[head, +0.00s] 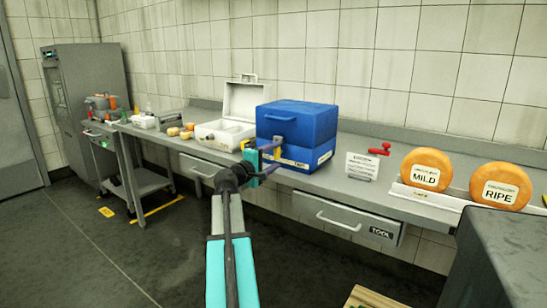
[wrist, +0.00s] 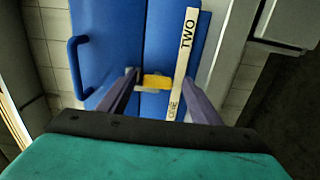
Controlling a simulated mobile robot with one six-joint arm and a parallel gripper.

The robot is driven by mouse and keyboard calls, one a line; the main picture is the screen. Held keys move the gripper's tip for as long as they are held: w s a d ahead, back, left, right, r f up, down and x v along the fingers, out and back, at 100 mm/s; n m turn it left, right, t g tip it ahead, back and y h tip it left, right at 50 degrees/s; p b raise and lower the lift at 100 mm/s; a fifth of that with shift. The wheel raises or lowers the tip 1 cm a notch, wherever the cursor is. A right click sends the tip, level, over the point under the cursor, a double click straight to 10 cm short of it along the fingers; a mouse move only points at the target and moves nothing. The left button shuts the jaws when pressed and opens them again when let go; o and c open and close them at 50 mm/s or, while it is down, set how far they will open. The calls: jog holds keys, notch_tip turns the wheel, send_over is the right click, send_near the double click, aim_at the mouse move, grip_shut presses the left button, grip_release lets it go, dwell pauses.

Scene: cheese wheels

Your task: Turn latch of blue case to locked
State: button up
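The blue case (head: 300,122) stands closed on the counter in the head view. It fills the upper middle of the wrist view (wrist: 108,30). Its yellow latch (wrist: 157,82) lies across the seam between lid and body, and also shows on the case front in the head view (head: 279,151). My gripper (wrist: 158,80) is at the case front with one finger on each side of the latch. The fingers are apart, with small gaps to the latch; contact is unclear. In the head view my gripper (head: 272,158) partly covers the latch area.
A white strip (wrist: 184,60) marked ONE and TWO runs along the case beside the latch. A blue handle (wrist: 77,65) sticks out from the lid. An open white case (head: 226,132) stands to the left. A sign (head: 362,166), red object (head: 381,149) and cheese wheels (head: 427,170) are right.

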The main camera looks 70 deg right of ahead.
jog(key=shift+r, duration=0.1)
jog(key=shift+w+a, duration=0.2)
jog(key=shift+a, duration=0.25)
jog(key=v, duration=1.3)
jog(key=shift+p, duration=0.45)
